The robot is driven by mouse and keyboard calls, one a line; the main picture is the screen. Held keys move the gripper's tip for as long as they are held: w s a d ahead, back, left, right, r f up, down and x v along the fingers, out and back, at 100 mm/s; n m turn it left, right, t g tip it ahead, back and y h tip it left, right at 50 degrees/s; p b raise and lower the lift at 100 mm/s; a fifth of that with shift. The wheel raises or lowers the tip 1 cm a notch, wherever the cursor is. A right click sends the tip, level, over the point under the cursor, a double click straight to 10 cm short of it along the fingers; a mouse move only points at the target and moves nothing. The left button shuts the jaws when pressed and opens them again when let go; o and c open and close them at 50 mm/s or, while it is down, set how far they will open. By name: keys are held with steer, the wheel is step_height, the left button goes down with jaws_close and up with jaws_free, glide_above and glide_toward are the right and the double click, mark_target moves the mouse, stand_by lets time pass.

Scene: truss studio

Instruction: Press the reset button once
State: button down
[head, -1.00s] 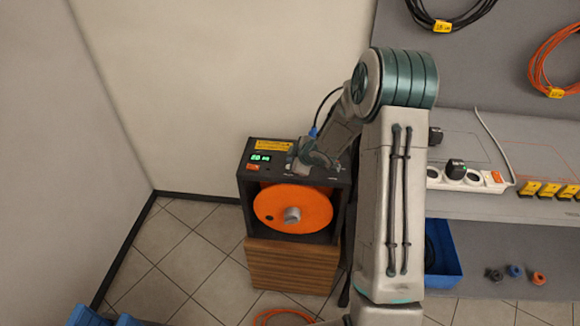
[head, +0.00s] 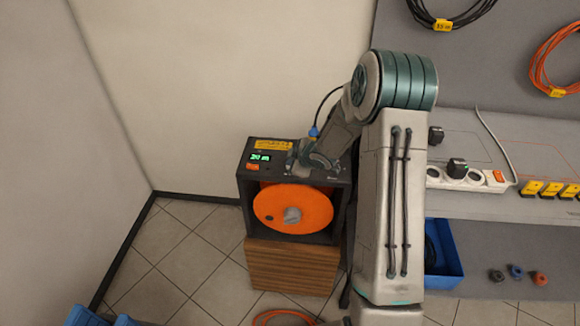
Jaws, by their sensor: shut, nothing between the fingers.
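A dark box with an orange reel (head: 265,212) in its open front stands on a wooden block. Its sloped top panel carries a small lit green display (head: 260,157), and the digits are too small to read surely. My gripper (head: 297,168) is shut and empty at the panel's front edge, just right of the display. The reset button cannot be made out; my gripper and wrist cover that part of the panel. I cannot tell whether the fingertips touch the panel.
A grey shelf (head: 500,207) on the right holds a white power strip (head: 455,179) and several yellow blocks. A blue bin (head: 449,283) stands below it. Coiled cables hang on the back panel. Tiled floor (head: 180,260) is free left of the box.

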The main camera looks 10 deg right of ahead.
steer(key=shift+f, duration=0.3)
steer(key=shift+r, duration=0.1)
stand_by(0.3)
steer(key=shift+r+p, duration=0.65)
steer(key=shift+r, duration=0.15)
step_height(320, 180, up, 5)
steer(key=p, duration=0.4)
steer(key=shift+p, duration=0.4)
